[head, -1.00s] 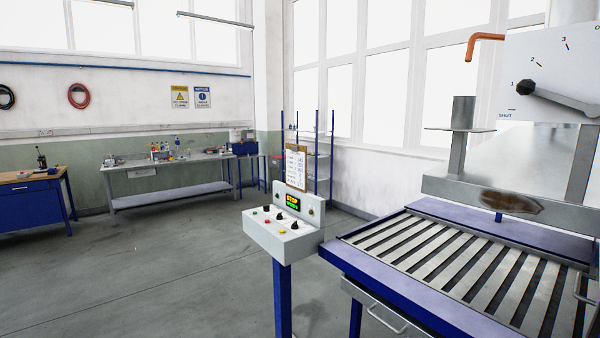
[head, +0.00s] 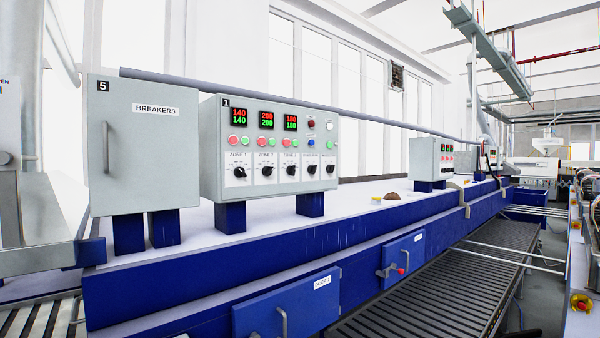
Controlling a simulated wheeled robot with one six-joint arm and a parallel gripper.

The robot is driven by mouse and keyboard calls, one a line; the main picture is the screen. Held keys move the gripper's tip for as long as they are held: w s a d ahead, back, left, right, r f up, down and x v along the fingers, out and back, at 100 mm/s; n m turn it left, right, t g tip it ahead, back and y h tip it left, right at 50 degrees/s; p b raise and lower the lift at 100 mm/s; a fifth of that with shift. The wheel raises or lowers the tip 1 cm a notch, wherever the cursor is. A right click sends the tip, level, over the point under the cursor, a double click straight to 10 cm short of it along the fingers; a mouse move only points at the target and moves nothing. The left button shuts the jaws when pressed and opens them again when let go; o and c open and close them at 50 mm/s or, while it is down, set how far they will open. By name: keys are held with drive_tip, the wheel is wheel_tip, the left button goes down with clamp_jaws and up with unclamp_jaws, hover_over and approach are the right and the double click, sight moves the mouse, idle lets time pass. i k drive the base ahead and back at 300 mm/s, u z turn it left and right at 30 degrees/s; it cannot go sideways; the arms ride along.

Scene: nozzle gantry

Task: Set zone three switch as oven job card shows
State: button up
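The grey control box marked 1 (head: 212,150) stands on blue legs on top of the long blue machine. Its front has black rotary switches labelled ZONE 1, ZONE 2 and ZONE 3. The zone three switch (head: 291,171) is the third from the left; its exact setting is too small to read. Above it is a zone three display (head: 290,123) with red and green digits that look like 180 over 180. I see no oven job card in the view now. My gripper is not in view.
A grey breaker cabinet marked 5 (head: 140,160) stands left of the control box. A smaller box (head: 424,160) stands farther along. Blue doors with handles (head: 287,305) face the front. A slatted conveyor (head: 440,290) runs along the lower right.

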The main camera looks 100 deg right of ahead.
sight(291, 169)
drive_tip(key=u, duration=0.05)
drive_tip(key=k, duration=1.5)
drive_tip(key=z, duration=2.3)
drive_tip(key=i, duration=1)
drive_tip(key=u, duration=0.05)
